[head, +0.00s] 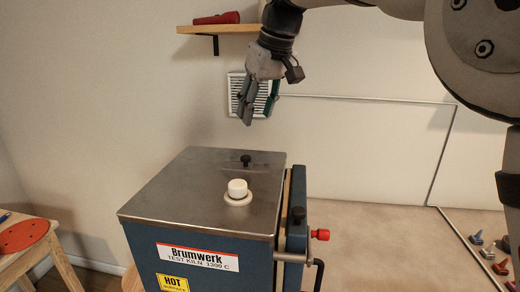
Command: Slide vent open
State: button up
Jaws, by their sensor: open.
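A blue kiln (208,246) with a grey metal lid (180,190) stands in the middle of the head view. A small black knob (246,160) stands up from the back part of the lid. A white round plug (237,188) sits in a pale ring nearer the front. My gripper (257,118) is open and empty, pointing down. In the picture it is above the black knob, clear of the lid. A white louvred grille (236,90) is on the wall behind, partly hidden by my gripper.
A wooden shelf (228,29) with a red torch (217,18) is on the wall. A red knob (320,234) and black handle (318,274) jut from the kiln's right side. Several small tools (487,252) lie at right.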

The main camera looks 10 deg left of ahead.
aim_at(246, 157)
jog(key=p+x, duration=0.2)
jog(key=x, duration=1.1)
jog(key=shift+f, duration=0.1)
grip_shut()
